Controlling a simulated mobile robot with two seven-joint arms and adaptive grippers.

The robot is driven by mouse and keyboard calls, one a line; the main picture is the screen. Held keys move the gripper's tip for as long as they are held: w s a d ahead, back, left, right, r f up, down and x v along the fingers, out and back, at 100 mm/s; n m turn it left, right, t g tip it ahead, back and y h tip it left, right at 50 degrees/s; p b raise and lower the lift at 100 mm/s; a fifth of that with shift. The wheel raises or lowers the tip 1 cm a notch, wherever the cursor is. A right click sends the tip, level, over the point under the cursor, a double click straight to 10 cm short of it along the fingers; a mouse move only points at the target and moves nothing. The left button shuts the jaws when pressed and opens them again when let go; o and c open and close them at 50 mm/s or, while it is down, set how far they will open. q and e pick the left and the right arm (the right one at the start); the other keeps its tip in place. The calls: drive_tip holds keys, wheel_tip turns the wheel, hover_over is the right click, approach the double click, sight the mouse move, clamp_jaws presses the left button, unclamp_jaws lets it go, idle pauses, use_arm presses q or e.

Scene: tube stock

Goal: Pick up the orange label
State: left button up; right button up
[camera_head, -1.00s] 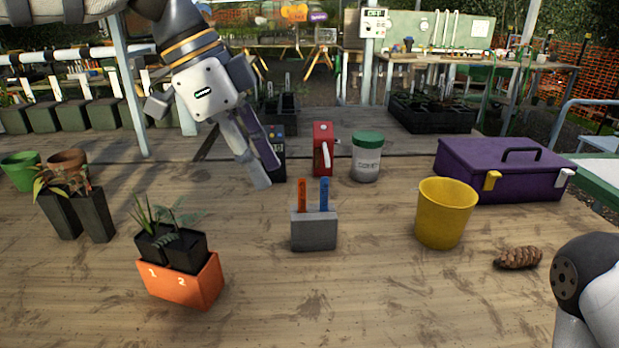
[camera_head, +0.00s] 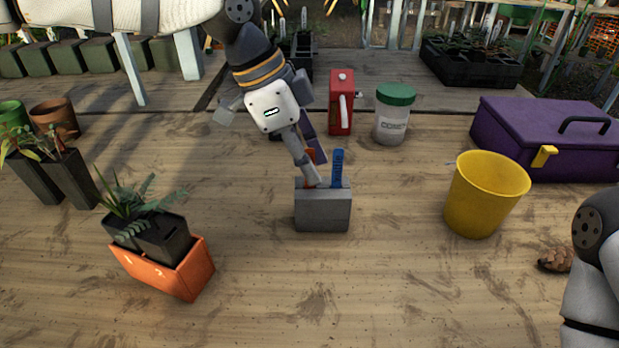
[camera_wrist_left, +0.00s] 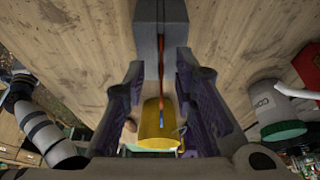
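The orange label (camera_head: 309,154) stands in the grey block (camera_head: 322,212), left of the blue label (camera_head: 338,167). In the head view it is mostly hidden by my left gripper (camera_head: 316,168), which points down at the block from the far side. In the left wrist view the orange label (camera_wrist_left: 161,48) shows edge-on between the two spread fingers with purple pads, with a gap on each side. The grey block (camera_wrist_left: 160,14) is beyond the fingertips. My left gripper is open and empty. Only a link of my right arm shows at the right edge; its gripper is out of view.
A yellow pot (camera_head: 484,192) stands right of the block. Behind are a red box (camera_head: 341,104), a green-lidded jar (camera_head: 394,115) and a purple toolbox (camera_head: 550,140). An orange planter (camera_head: 200,270) is at the left front. The tabletop before the block is clear.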

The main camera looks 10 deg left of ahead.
use_arm(q)
drive_tip(key=shift+w+d+f, duration=0.1)
drive_tip(key=shift+f, duration=0.1)
clamp_jaws()
drive_tip(key=shift+r, duration=0.2)
